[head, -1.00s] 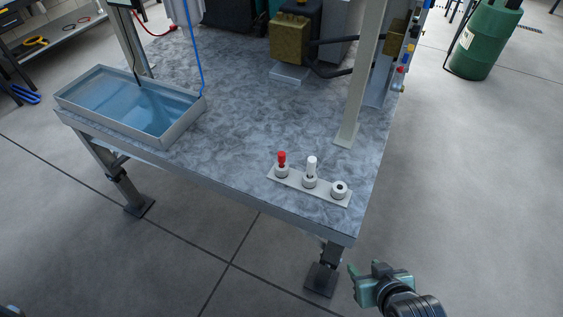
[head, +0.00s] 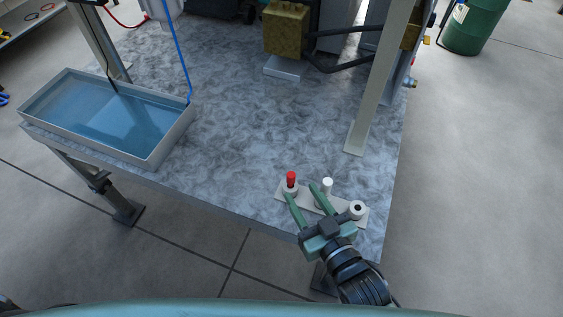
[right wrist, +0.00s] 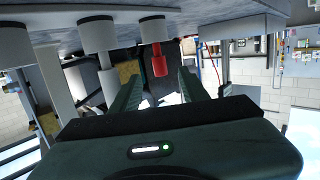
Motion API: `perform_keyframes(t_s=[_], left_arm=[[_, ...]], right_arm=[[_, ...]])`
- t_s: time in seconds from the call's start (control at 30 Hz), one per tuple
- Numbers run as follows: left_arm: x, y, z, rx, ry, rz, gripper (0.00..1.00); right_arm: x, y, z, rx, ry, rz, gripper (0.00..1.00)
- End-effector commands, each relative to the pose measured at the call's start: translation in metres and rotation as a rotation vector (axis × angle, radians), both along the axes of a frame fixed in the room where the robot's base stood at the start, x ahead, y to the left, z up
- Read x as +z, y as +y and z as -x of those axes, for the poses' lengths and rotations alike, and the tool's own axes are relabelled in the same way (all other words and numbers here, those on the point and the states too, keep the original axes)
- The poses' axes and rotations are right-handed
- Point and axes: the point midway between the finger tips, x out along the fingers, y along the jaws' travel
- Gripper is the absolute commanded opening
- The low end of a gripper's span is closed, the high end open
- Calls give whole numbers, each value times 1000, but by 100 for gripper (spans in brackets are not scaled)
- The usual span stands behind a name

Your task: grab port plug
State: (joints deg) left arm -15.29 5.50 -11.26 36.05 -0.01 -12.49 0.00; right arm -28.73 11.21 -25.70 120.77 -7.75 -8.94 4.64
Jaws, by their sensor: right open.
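A red plug (head: 291,179) stands upright in the left holder of a pale strip (head: 307,204) near the table's front right corner. A white plug (head: 327,186) stands in the middle holder. The right holder (head: 356,209) has an open hole on top. My right gripper (head: 301,192) is open and empty, its fingers pointing toward the strip. In the right wrist view, which is upside down, the red plug (right wrist: 159,64) shows between the two fingers (right wrist: 158,88), beyond their tips. The white plug (right wrist: 109,84) shows outside them, partly hidden. My left gripper is not in view.
A tray of blue liquid (head: 158,161) stands at the table's left. A pale post (head: 370,110) rises behind the strip. A yellowish block (head: 286,28) stands at the back. The marbled tabletop (head: 240,120) between them is clear. A green barrel (head: 470,28) is on the floor at right.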

Motion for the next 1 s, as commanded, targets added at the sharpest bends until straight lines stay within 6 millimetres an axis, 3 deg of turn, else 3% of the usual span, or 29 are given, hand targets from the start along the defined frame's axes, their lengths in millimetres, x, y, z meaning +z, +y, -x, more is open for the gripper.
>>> perform_keyframes(t_s=[0.07, 0.3, 0.37, 0.6, 0.73, 0.87, 0.9, 1.0], left_arm=[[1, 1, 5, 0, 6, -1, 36], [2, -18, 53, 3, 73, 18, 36], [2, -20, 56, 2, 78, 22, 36], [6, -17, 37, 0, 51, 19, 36], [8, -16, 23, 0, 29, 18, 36], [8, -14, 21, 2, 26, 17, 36], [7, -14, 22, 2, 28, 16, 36], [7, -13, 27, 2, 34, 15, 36]], right_arm=[[0, 3, -5, 1, -3, -2, 45], [-3, 15, -29, 1, -3, -2, 45], [-5, 18, -36, 0, -4, -2, 45], [-10, 33, -64, 0, -2, -2, 45], [-12, 35, -68, 1, 0, -1, 45], [-12, 35, -68, 1, 0, -1, 45], [-12, 35, -68, 1, 0, -1, 42], [-12, 35, -68, 1, -1, -1, 14]])
